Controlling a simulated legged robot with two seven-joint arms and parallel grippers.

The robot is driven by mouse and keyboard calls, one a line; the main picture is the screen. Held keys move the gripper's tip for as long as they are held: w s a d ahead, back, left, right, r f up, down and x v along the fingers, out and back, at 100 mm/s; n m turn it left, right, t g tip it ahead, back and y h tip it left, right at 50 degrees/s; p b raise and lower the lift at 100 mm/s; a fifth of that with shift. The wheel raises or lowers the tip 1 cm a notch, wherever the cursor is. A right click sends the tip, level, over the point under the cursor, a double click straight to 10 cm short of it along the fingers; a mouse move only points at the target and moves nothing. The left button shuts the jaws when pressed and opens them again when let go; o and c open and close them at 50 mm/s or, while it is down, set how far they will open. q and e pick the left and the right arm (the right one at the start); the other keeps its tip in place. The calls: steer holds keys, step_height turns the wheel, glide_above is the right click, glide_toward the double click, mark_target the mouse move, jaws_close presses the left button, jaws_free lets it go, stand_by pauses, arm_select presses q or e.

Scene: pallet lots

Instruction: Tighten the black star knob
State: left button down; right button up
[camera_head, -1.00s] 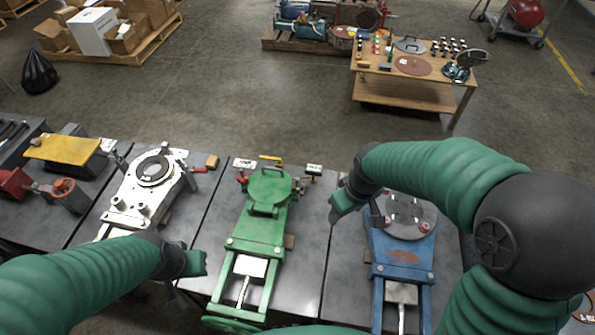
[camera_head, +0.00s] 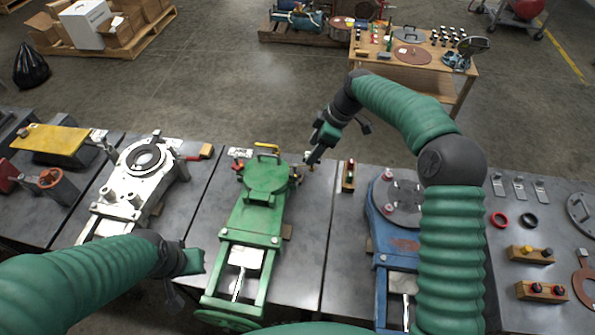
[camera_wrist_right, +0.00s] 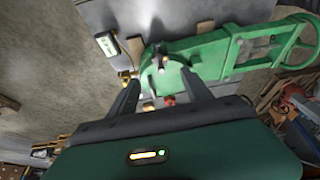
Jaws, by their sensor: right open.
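The green gate valve (camera_head: 262,205) lies on the grey bench in the head view, with a round green cover and handle at its far end. My right gripper (camera_head: 313,160) is open and points down beside the far right edge of that cover. In the right wrist view its two dark fingers (camera_wrist_right: 165,88) stand apart, with the green valve body (camera_wrist_right: 205,55) beyond them. A small dark part with a bright stud (camera_wrist_right: 160,58) shows there; I cannot tell whether it is the black star knob. My left gripper (camera_head: 192,262) hangs low at the left, left of the green valve; its jaws are unclear.
A white valve (camera_head: 135,185) stands left and a blue valve (camera_head: 385,215) right of the green one. A small wooden block with coloured knobs (camera_head: 348,177) lies between green and blue. Rings and wooden blocks (camera_head: 530,255) lie at the right.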

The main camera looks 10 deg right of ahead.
mark_target(296, 171)
steer(key=b+x, duration=0.1)
steer(key=x, duration=1.1)
steer(key=shift+f, duration=0.3)
steer(key=shift+r, duration=0.1)
jaws_close()
steer(key=shift+m, duration=0.3)
steer(key=m+p, duration=0.1)
steer(key=m+t, duration=0.1)
steer(key=m, duration=0.1)
steer(key=shift+s+a+r+m+h+p, duration=0.1)
steer(key=shift+r+m+h+p, duration=0.05)
steer(key=shift+m+h+p, duration=0.2)
steer(key=m+t+h+p, duration=0.1)
steer(key=m, duration=0.4)
steer(key=shift+a+t+h+p, duration=0.15)
steer(key=shift+t+h+p, duration=0.2)
steer(key=shift+t, duration=0.05)
steer(key=shift+m, duration=0.35)
